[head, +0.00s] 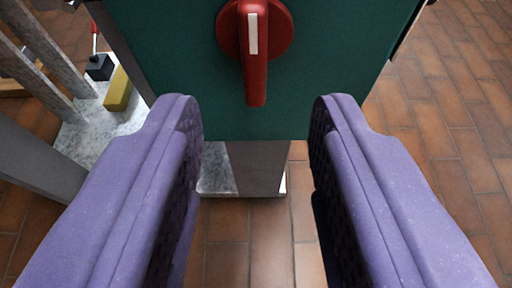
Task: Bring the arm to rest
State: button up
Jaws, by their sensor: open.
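My gripper (256,115) is in the head view with its two purple fingers wide apart. Nothing is between the fingers. Beyond the fingertips is a dark green panel (165,60) with a red rotary handle (256,80) on it. The handle has a white mark and its grip points down. The fingertips appear below and to either side of the handle, and I cannot tell how far short of the panel they are.
A grey post (258,168) carries the panel above the brown tiled floor (450,140). At left, grey beams (40,165) stand by a pale slab (85,135) with a yellow block (118,90) and a black block (99,67). The floor at right is clear.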

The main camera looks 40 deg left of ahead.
jog(key=shift+s+d+r, duration=0.15)
jog(key=shift+s+d, duration=0.1)
jog(key=shift+s, duration=0.15)
